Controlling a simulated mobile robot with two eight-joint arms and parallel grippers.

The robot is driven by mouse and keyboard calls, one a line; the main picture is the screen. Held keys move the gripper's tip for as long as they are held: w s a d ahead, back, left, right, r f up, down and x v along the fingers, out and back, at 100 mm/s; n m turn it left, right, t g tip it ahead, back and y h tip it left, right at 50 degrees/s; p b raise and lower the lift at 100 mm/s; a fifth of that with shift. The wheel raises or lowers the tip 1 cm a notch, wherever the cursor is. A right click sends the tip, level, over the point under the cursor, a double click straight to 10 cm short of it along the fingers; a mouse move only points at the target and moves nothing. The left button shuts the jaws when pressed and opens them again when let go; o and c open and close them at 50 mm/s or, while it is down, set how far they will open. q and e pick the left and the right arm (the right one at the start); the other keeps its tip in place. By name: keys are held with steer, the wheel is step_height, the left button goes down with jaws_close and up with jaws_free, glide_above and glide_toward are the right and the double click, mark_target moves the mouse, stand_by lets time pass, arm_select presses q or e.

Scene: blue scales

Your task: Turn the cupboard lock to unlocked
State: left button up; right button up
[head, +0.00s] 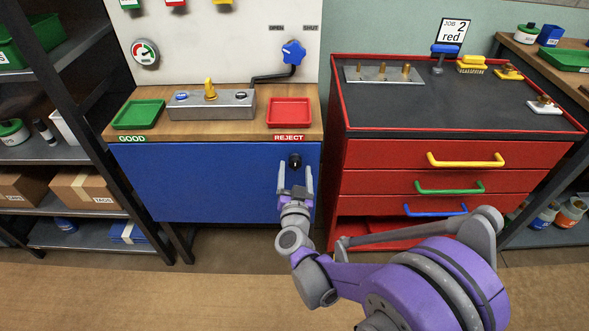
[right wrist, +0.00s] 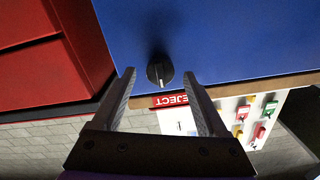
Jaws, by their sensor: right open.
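The blue cupboard (head: 200,180) stands under the wooden bench top, and its blue door also fills much of the right wrist view (right wrist: 230,40). The lock (head: 295,161) is a small black round knob near the door's upper right corner, below the REJECT label. In the right wrist view the lock knob (right wrist: 160,70) shows a pale line on its face. My right gripper (head: 295,175) is open in front of the lock. In the right wrist view its two fingers (right wrist: 165,92) point towards the knob, one on each side, apart from it. My left gripper is not in view.
A red drawer cabinet (head: 450,155) with yellow, green and blue handles stands close to the right of the cupboard. A green tray (head: 139,115), a grey block (head: 235,104) and a red tray (head: 290,112) sit on the bench top. Shelves (head: 75,150) stand at the left.

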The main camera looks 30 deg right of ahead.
steer(key=shift+w+d, duration=0.35)
steer(key=shift+w, duration=0.25)
jaws_close()
